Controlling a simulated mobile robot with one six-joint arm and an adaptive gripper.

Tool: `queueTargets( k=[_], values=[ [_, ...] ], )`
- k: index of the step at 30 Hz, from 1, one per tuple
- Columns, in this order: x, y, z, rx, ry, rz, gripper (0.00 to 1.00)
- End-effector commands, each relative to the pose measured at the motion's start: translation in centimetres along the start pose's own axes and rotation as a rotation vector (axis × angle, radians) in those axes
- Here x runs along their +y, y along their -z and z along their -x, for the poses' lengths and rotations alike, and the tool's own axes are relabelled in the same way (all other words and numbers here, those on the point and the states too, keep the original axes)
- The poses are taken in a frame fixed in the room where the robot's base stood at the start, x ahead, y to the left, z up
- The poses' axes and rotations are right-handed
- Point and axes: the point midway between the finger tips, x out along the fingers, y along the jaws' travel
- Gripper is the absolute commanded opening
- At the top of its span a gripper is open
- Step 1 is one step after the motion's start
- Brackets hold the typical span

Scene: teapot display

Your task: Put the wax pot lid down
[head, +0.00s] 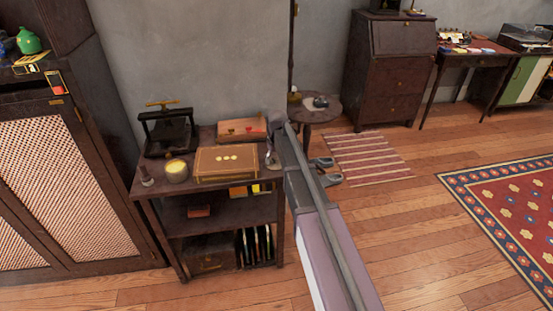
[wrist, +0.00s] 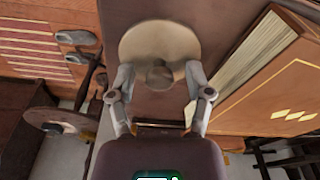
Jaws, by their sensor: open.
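The wax pot lid (wrist: 158,38), a pale round disc with a dark knob, lies knob up on the dark top of the small shelf unit (wrist: 205,15), beside the box. In the head view the lid (head: 273,166) shows only partly, near the right end of that top. My gripper (wrist: 160,74) is open above the lid, with one finger on each side of the knob and a gap at both sides. In the head view my gripper (head: 270,148) is small and partly hidden by my arm. The wax pot (head: 177,171) stands uncovered at the left, with yellowish wax showing.
A brown box (head: 226,162) with pale diamonds lies just left of the lid. A black press (head: 168,132), a small stamp (head: 146,176) and a wooden case (head: 241,130) share the top. A round side table (head: 325,112) stands behind at right.

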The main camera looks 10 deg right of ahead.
Motion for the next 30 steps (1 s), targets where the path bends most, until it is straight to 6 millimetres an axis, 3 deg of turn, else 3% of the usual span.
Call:
queueTargets(
  k=[11,30],
  values=[
    [0.0,0.1,0.7,0.0,0.0,0.0,0.65],
    [0.0,0.1,5.8,0.0,0.0,0.0,0.65]
  ],
)
